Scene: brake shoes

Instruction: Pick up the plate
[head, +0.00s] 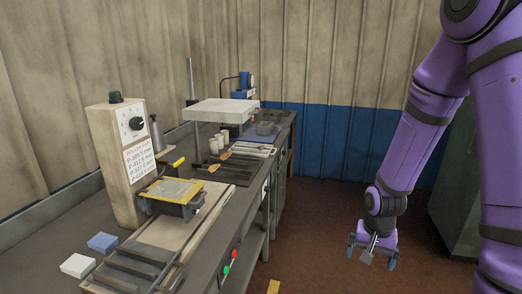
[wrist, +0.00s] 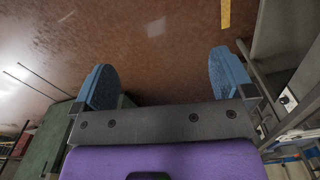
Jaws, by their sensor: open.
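A flat grey plate with a yellow edge (head: 173,191) lies on top of a small dark fixture on the workbench, in front of the control box. A pale, thick slab (head: 220,110) sits raised farther back on the bench. I cannot tell for sure which of the two is the plate. My gripper (head: 371,262) hangs over the floor to the right of the bench, well apart from both. It is open and empty, with its blue fingers spread in the wrist view (wrist: 162,75). Neither flat piece can be made out in the wrist view.
The workbench (head: 215,215) runs along the left wall. A beige control box (head: 125,160) with a knob stands on it. A white block (head: 77,265), a blue block (head: 102,242) and dark bars (head: 140,263) lie at the near end. The brown floor (head: 320,225) beside the bench is mostly clear.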

